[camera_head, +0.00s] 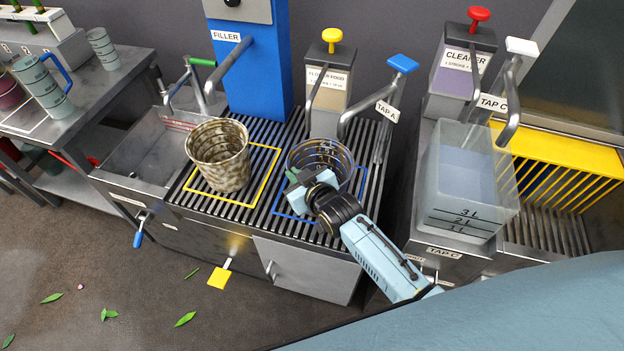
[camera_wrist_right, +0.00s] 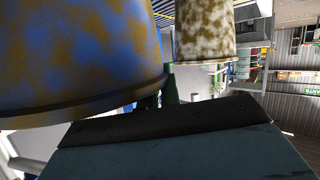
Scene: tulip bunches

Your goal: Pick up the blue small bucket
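The blue small bucket (camera_head: 346,160) stands upright on the slatted grate inside the blue square, under tap A. In the head view its inside looks dark with marks. In the right wrist view its blue wall with rusty brown patches (camera_wrist_right: 75,50) fills the upper left, very near. My right gripper (camera_head: 294,183) is at the bucket's near left side, low against or close to the wall. In the right wrist view its dark green finger parts (camera_wrist_right: 160,95) show at the bucket's lower edge. Whether they are open or shut, or touching it, is unclear. My left gripper is not in view.
A brown-and-cream mottled bucket (camera_head: 222,155) stands left in the yellow square, also in the wrist view (camera_wrist_right: 203,30). Tap A (camera_head: 372,98) and the flower food dispenser (camera_head: 330,85) are behind. A clear tank (camera_head: 465,180) stands right. The grate between the buckets is clear.

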